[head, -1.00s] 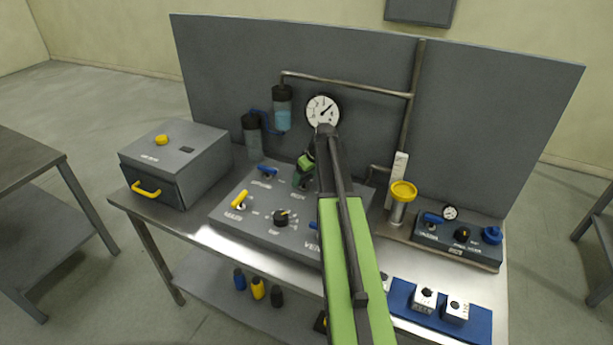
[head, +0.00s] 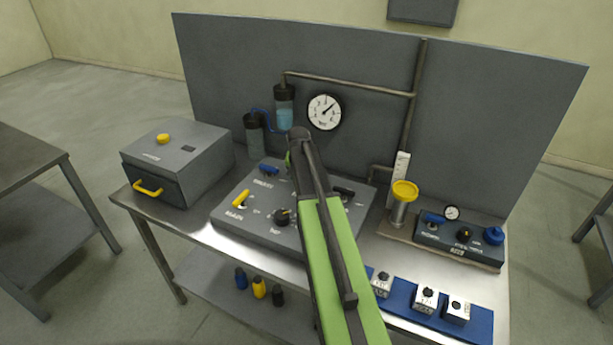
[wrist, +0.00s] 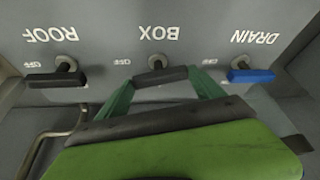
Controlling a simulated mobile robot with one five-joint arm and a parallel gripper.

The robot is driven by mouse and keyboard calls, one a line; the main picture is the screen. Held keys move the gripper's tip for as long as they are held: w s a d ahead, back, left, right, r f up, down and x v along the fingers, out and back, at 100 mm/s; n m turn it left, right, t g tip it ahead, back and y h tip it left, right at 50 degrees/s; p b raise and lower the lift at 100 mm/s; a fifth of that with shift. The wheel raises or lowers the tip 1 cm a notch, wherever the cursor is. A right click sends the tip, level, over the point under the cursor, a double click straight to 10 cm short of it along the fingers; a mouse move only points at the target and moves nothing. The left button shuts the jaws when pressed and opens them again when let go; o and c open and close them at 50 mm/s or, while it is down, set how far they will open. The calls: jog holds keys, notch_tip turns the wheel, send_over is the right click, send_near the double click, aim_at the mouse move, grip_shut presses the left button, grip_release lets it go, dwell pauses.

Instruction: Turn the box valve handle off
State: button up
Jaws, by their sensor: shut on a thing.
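The box valve handle (wrist: 162,76) is a short black lever under the upside-down BOX label in the wrist view. It lies nearly level across its stem, its longer end to the right, away from the OFF mark at its left. My gripper (wrist: 160,88) has green fingers at the lever's two sides and is shut on it. In the head view my dark arm covers the handle and most of the gripper; only a bit of green shows.
A black ROOF lever (wrist: 56,77) and a blue DRAIN lever (wrist: 250,76) flank the box handle. On the grey panel (head: 232,221) are also a yellow lever (head: 241,198) and a black knob (head: 282,217). A gauge (head: 324,112) is on the board behind.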

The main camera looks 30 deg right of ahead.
jog(key=shift+w+a+m+g+h, duration=0.15)
jog(key=shift+m+g, duration=0.1)
jog(key=shift+m, duration=0.5)
jog(key=shift+a+m+g+h, duration=0.15)
jog(key=shift+m+g, duration=0.1)
jog(key=shift+m, duration=0.5)
jog(key=o, duration=1.4)
jog(key=shift+f, duration=0.1)
jog(key=shift+c, duration=0.2)
jog(key=shift+d, duration=0.1)
